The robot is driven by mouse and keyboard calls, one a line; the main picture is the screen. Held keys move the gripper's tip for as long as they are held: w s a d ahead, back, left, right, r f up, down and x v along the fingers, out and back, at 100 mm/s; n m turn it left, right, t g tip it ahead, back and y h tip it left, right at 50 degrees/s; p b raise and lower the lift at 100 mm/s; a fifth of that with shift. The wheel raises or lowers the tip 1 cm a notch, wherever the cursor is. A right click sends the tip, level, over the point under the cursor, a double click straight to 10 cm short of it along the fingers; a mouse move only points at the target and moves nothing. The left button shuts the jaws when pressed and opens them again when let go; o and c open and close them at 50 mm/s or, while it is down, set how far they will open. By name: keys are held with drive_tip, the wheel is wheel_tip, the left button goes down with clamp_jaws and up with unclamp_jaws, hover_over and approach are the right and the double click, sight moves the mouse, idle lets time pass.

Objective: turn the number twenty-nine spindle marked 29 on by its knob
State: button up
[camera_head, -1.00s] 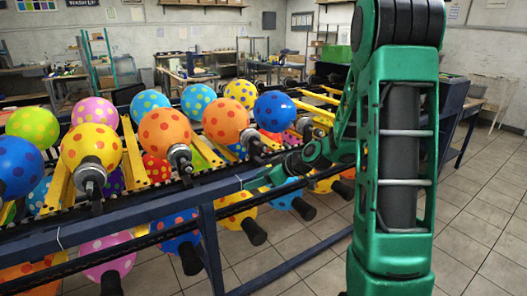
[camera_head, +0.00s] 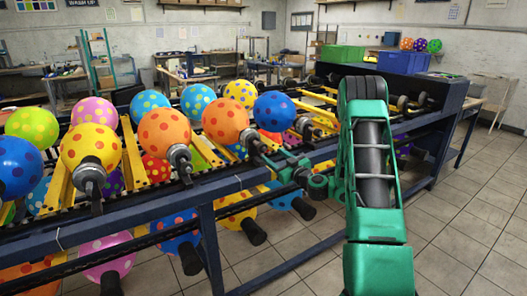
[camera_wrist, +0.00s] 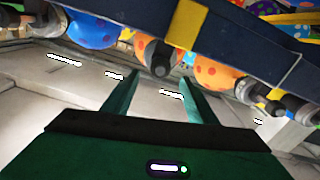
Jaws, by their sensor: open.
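Several dotted balloons sit on spindles along the machine's front rail. The marking 29 is not readable, so I cannot tell which spindle is number twenty-nine. My gripper (camera_head: 270,160) is in front of the rail, close to the dark spindle (camera_head: 252,142) of an orange balloon (camera_head: 225,120). In the wrist view my gripper (camera_wrist: 161,80) has its two green fingers apart with nothing clearly between them. A dark spindle end (camera_wrist: 161,64) with an orange balloon behind it shows just past the fingertips. Contact cannot be told.
A blue front rail (camera_head: 150,208) runs across the machine, with another row of balloons hanging below it. Blue bins (camera_head: 403,63) and a green bin (camera_head: 342,54) stand at the back right. The tiled floor (camera_head: 460,220) at right is clear.

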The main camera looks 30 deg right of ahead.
sight(266, 150)
drive_tip(key=w, duration=0.9)
drive_tip(key=shift+a, duration=0.2)
drive_tip(key=c, duration=1.1)
drive_tip(key=shift+o, duration=0.2)
drive_tip(key=shift+d+r, duration=0.1)
drive_tip(key=shift+d, duration=0.15)
drive_tip(key=shift+a, duration=0.1)
